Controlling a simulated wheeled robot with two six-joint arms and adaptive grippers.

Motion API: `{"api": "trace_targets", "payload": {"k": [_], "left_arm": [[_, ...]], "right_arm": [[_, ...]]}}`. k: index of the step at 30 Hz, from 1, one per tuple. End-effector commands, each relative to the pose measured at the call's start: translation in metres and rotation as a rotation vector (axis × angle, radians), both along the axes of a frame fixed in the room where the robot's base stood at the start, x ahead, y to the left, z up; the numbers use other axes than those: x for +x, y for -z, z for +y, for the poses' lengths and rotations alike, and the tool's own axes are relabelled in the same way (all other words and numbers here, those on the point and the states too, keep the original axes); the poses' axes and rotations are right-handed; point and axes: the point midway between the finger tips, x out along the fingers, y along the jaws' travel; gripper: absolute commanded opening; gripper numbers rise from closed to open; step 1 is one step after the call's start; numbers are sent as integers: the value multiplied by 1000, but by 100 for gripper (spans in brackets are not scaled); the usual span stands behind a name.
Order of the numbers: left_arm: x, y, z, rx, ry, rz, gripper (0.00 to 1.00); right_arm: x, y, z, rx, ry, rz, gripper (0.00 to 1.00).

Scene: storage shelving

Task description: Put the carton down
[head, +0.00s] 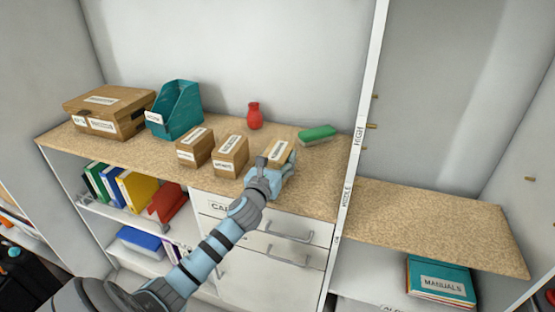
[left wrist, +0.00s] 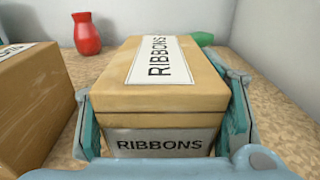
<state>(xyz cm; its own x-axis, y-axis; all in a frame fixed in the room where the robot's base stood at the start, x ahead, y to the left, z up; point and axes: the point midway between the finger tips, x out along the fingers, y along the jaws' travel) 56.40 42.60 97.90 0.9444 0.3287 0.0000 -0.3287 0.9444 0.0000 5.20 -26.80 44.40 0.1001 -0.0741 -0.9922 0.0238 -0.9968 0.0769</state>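The carton (head: 279,151) is a small brown box with a white label on top. In the left wrist view the carton (left wrist: 160,92) reads RIBBONS on its top and front. My left gripper (head: 275,166) is at its near end, above the front edge of the wooden worktop. In the left wrist view the two teal finger pads of the gripper (left wrist: 162,128) lie against the carton's left and right sides, so it is shut on it. The carton's underside is hidden, so I cannot tell whether it touches the worktop. My right gripper is not in view.
Two similar cartons (head: 230,156) (head: 195,147) stand to the left. A teal file holder (head: 174,109) and a large lidded box (head: 108,111) stand farther left. A white upright (head: 358,130) bounds the worktop (head: 320,180) at right.

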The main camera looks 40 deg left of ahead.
Motion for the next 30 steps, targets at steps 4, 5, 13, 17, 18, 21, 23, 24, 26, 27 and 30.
{"api": "trace_targets", "payload": {"k": [4, 5, 13, 17, 18, 21, 23, 24, 26, 27, 30], "left_arm": [[0, 0, 0, 0, 0, 0, 78], [0, 0, 0, 0, 0, 0, 78], [0, -3, 0, 0, 0, 0, 78], [-15, -3, -5, 3, 2, 2, 78], [-22, -3, -8, 2, 2, 2, 78], [-46, -4, -16, 2, 3, 3, 78], [-61, -3, -21, 2, 3, 3, 78], [-70, -3, -25, 2, 3, 4, 78], [-84, -3, -30, 1, 3, 3, 78], [-92, -3, -32, 1, 2, 3, 78], [-107, -3, -37, 0, 2, 2, 78]], "right_arm": [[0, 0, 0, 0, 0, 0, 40], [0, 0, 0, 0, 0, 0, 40], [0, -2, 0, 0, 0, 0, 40], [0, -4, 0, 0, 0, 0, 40], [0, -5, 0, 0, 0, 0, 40], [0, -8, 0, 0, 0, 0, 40], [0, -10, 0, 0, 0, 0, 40], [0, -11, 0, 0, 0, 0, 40], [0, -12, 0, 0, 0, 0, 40], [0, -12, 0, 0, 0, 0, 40], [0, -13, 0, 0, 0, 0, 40]]}}
